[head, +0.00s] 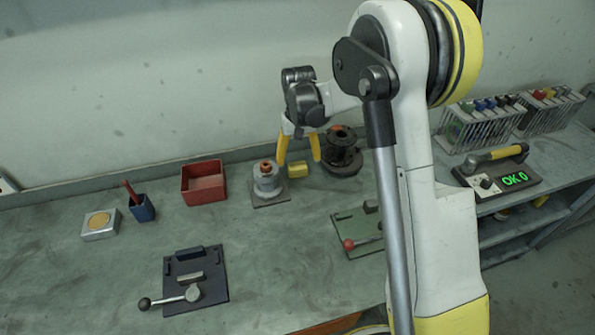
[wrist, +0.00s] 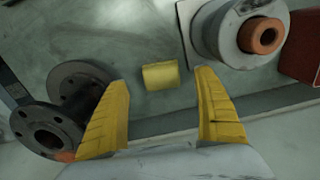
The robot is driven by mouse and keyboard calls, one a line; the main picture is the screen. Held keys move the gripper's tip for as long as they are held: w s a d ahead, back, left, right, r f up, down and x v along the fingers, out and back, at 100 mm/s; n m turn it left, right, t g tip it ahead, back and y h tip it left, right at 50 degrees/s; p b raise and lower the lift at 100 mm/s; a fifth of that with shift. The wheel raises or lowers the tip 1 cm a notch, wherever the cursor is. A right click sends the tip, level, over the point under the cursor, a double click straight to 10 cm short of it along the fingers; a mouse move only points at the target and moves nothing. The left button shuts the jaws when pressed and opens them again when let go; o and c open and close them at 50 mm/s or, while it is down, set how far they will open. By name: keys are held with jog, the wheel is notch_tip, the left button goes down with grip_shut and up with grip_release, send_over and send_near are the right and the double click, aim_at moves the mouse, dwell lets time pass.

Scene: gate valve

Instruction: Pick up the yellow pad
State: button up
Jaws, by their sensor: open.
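The yellow pad (head: 298,170) is a small yellow block on the grey-green bench near the back wall. In the wrist view the pad (wrist: 161,76) lies ahead of my gripper, in the gap between the two yellow fingers, a little beyond the tips. My gripper (head: 299,162) is open and empty, with its fingers pointing down over the pad in the head view. The fingers also show in the wrist view (wrist: 163,75). No contact between fingers and pad shows.
A dark flanged spool (head: 341,152) stands close right of the pad, and a grey cylinder with an orange top (head: 267,181) close left. A red box (head: 203,183) is further left. Fixtures with levers (head: 196,280) lie nearer the front. The bench's front left is clear.

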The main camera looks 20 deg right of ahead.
aim_at(298, 168)
notch_tip(298, 168, down, 4)
jog(key=shift+s+f+b, duration=0.1)
jog(key=shift+f+b, duration=0.15)
jog(key=shift+b, duration=0.5)
jog(key=shift+r, duration=0.1)
jog(key=shift+c, duration=0.3)
jog(key=c, duration=1.1)
jog(key=shift+r, duration=0.1)
notch_tip(298, 168, up, 10)
jog(key=p, duration=0.3)
